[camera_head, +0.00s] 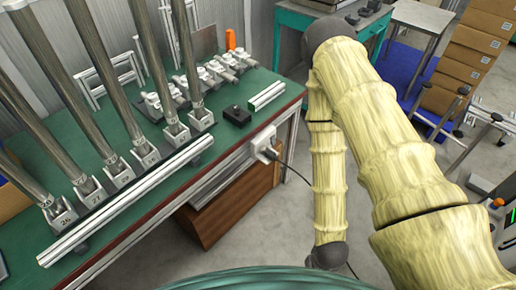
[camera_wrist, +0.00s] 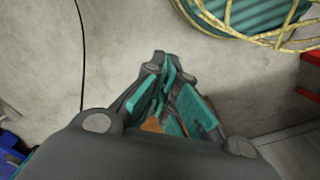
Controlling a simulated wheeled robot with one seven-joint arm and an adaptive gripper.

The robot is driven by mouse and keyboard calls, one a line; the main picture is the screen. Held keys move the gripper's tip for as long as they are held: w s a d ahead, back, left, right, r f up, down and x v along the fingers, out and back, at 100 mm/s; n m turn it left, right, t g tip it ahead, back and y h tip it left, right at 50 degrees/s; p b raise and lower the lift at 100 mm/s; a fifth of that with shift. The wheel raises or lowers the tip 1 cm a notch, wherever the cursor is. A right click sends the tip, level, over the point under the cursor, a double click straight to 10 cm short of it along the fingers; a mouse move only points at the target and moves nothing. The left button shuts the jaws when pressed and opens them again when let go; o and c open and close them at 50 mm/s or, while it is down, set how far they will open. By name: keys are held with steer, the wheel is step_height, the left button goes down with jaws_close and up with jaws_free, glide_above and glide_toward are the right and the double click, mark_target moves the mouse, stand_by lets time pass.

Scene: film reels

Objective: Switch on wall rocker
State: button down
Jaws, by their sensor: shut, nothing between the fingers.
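No wall rocker can be made out for certain in either view. A white box (camera_head: 265,143) with a dark cable is fixed to the front edge of the green workbench; whether it bears a rocker is too small to tell. In the wrist view my gripper (camera_wrist: 164,68) is shut and empty, its teal-padded fingers together above bare grey floor. It touches nothing that I can see. In the head view my pale yellow arm hangs down to the right of the bench, and my gripper is not visible there.
The green workbench (camera_head: 225,137) holds numbered posts, metal clamps and a small black box (camera_head: 236,115). A brown wooden cabinet (camera_head: 232,205) stands beneath it. Stacked cardboard boxes (camera_head: 474,50) stand at the back right. A dark cable (camera_wrist: 82,50) crosses the floor, which is otherwise clear below my gripper.

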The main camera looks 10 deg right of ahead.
mark_target(274, 141)
steer(key=w+d+f+n+t+y+b, duration=0.1)
steer(key=w+d+n+t+b, duration=0.2)
steer(key=w, duration=0.5)
steer(key=w+n+t+y+b, duration=0.1)
steer(key=w+n+t+b, duration=0.2)
steer(key=w, duration=0.5)
steer(key=w+d+f+n+t+b, duration=0.1)
steer(key=w+d+n+t+b, duration=0.15)
steer(key=w+n, duration=0.4)
steer(key=w+d+r+n+t+y+b, duration=0.1)
steer(key=w+r+n+t+y+b, duration=0.3)
steer(key=w+r+n+y+b, duration=0.3)
steer(key=w+r+n+b, duration=0.1)
steer(key=w+r+n, duration=0.4)
steer(key=w+n, duration=0.1)
steer(key=shift+w+d+r+n+y, duration=0.15)
steer(key=shift+w+r+n+y, duration=0.1)
steer(key=shift+w+n+y, duration=0.25)
steer(key=shift+w+m, duration=0.1)
steer(key=shift+m, duration=0.15)
steer(key=x, duration=1.4)
steer(key=shift+f+b, duration=0.1)
steer(key=shift+b, duration=0.3)
